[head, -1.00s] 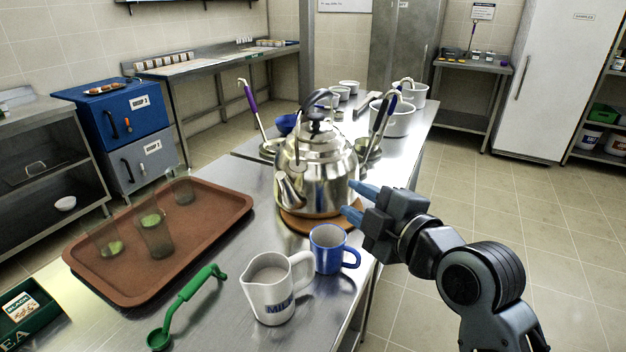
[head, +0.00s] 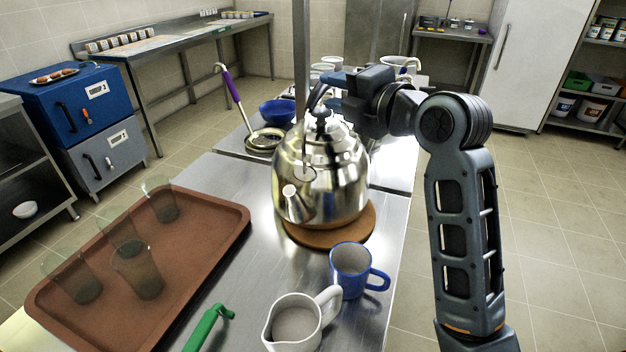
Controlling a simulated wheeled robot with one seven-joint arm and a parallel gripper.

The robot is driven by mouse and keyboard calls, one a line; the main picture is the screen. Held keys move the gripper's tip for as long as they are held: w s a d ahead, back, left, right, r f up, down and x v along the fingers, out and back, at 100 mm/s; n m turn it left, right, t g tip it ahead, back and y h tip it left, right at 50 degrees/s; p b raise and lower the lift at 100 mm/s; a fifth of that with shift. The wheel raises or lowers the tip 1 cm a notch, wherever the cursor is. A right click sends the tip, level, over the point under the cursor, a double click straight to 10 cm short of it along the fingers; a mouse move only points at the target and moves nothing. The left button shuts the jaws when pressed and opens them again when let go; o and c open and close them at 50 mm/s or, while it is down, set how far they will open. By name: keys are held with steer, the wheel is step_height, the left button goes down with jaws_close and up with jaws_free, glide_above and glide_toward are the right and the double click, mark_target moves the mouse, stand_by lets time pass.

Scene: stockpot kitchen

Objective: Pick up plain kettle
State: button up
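The plain kettle (head: 325,185) is a shiny steel kettle with a dark top handle (head: 317,97) and a spout toward the front left. It stands upright on a round wooden board (head: 357,228) on the steel counter. My gripper (head: 328,88) is at the kettle's top, by the handle, reaching in from the right. Its fingers are mostly hidden or overlap the handle, so I cannot tell whether they are open or shut, or whether they touch it.
A blue mug (head: 351,271) and a white milk jug (head: 295,322) stand in front of the kettle. A brown tray (head: 215,240) with several glasses lies at left, near a green ladle (head: 208,328). A blue bowl (head: 277,111) and pots are behind. The right floor is clear.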

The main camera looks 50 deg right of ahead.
mark_target(313, 90)
steer(key=p+x, duration=0.2)
steer(key=x, duration=0.4)
steer(key=shift+w+f, duration=0.15)
steer(key=shift+w, duration=0.1)
steer(key=shift+c, duration=0.4)
jaws_close()
steer(key=shift+f, duration=0.1)
stand_by(0.6)
